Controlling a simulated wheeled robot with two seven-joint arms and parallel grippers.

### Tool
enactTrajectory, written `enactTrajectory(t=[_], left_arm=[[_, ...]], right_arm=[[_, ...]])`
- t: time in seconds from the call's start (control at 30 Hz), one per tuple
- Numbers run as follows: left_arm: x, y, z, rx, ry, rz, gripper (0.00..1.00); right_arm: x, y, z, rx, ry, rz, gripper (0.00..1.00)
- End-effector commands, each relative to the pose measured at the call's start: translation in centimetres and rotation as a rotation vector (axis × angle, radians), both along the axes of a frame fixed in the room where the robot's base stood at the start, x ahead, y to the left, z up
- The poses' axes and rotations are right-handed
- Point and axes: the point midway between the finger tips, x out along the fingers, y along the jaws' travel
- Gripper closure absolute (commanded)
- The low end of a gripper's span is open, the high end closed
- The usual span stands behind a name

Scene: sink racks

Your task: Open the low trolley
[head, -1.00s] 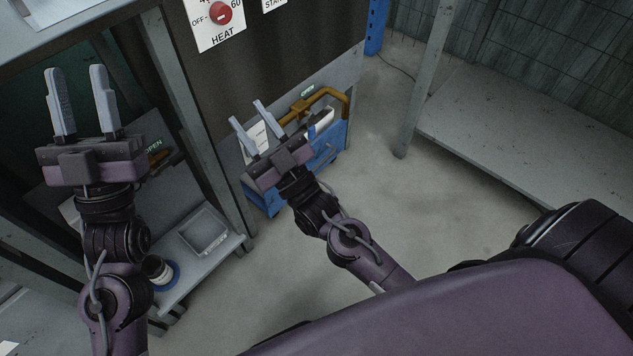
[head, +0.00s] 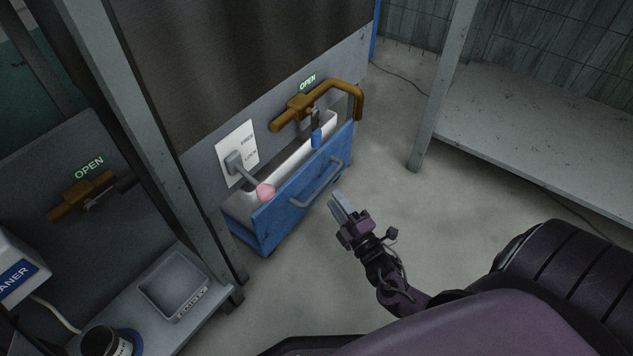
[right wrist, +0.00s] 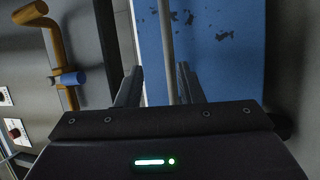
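The low trolley (head: 285,221) is a blue-fronted bin with a white inner wall, standing low against the grey cabinet. Its grey bar handle (head: 322,188) runs along the blue front. My right gripper (head: 338,203) is just right of the handle, pointing at the blue front. In the right wrist view its fingers (right wrist: 158,88) are open, and the handle bar (right wrist: 167,45) shows ahead between them; I cannot tell whether they touch it. A lever with a pink knob (head: 265,192) sits by a FREE/LOCK plate (head: 237,150). My left gripper is out of view.
A brown pipe handle (head: 346,88) under an OPEN sign stands above the trolley, with a blue tag hanging from it. A grey tray (head: 174,284) sits on a shelf at lower left. A table leg (head: 437,100) stands at right. The floor (head: 385,160) between is clear.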

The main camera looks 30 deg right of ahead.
Motion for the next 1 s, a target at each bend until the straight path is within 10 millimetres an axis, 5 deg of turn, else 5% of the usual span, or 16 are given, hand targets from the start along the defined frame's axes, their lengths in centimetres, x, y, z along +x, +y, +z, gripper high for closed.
enactTrajectory(t=[0.13,0.6,0.93,1.0], left_arm=[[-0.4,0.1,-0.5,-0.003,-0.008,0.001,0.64],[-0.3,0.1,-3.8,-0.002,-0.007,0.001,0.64],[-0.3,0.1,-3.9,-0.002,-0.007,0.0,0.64],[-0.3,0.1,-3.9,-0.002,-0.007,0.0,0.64]], right_arm=[[0.3,-1.3,-1.6,-0.052,0.023,-0.028,0.66],[6.7,-1.2,-0.3,-0.047,0.022,-0.025,0.66],[7.2,-1.2,0.0,-0.046,0.024,-0.026,0.66],[7.2,-1.2,0.0,-0.046,0.024,-0.026,0.73]])
